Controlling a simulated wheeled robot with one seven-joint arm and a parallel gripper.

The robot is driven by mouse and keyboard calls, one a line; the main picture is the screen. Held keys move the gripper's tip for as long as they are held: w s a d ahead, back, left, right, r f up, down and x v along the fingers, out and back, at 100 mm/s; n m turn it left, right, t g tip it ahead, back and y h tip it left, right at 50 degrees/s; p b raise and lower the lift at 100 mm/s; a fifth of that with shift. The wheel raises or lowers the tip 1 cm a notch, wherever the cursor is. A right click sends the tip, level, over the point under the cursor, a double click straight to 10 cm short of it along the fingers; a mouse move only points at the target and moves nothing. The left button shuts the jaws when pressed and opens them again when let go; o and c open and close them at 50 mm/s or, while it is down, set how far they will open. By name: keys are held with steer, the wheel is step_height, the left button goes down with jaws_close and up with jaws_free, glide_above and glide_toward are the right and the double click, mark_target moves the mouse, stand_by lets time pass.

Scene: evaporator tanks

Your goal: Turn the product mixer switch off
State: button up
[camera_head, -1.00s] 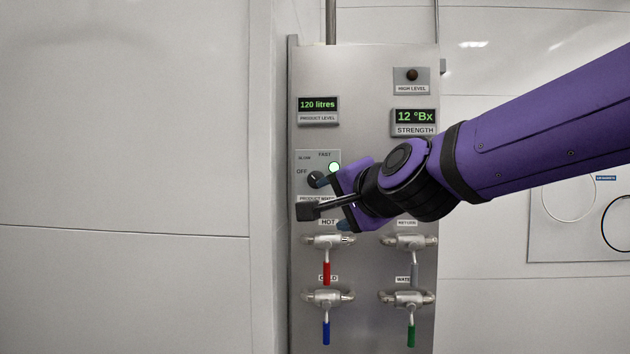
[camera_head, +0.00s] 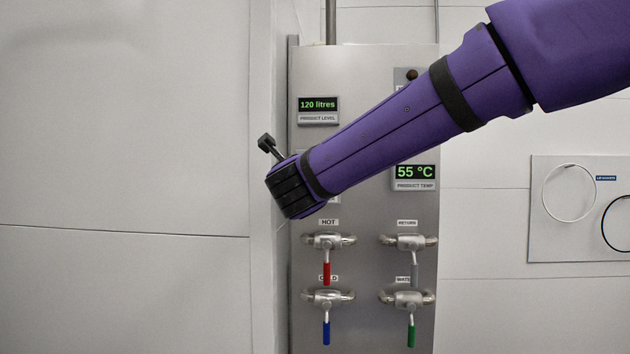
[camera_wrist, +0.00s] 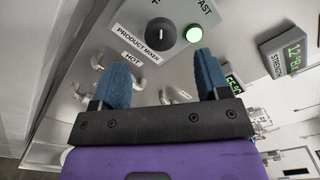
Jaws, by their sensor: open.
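The product mixer switch (camera_wrist: 160,36) is a round black knob with a small white mark, near the top of the wrist view. A lit green lamp (camera_wrist: 194,34) is right beside it, and the PRODUCT MIXER label (camera_wrist: 138,42) is below. FAST shows at the top edge; the other position words are cut off, so I cannot tell the setting surely. My gripper (camera_wrist: 166,82) is open, its two blue fingers apart and empty, with the knob beyond them. They look apart from the knob. In the head view my arm hides the switch, lamp and fingers.
Below on the steel panel (camera_head: 365,265) are valves with red (camera_head: 327,273), grey (camera_head: 414,274), blue (camera_head: 326,333) and green (camera_head: 411,336) handles. The product level display (camera_head: 318,104) reads 120 litres; the product temperature display (camera_head: 414,172) reads 55 °C. A plain wall (camera_head: 120,130) stands left.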

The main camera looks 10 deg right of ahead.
steer(key=x, duration=0.7)
steer(key=shift+c, duration=0.2)
steer(key=c, duration=0.9)
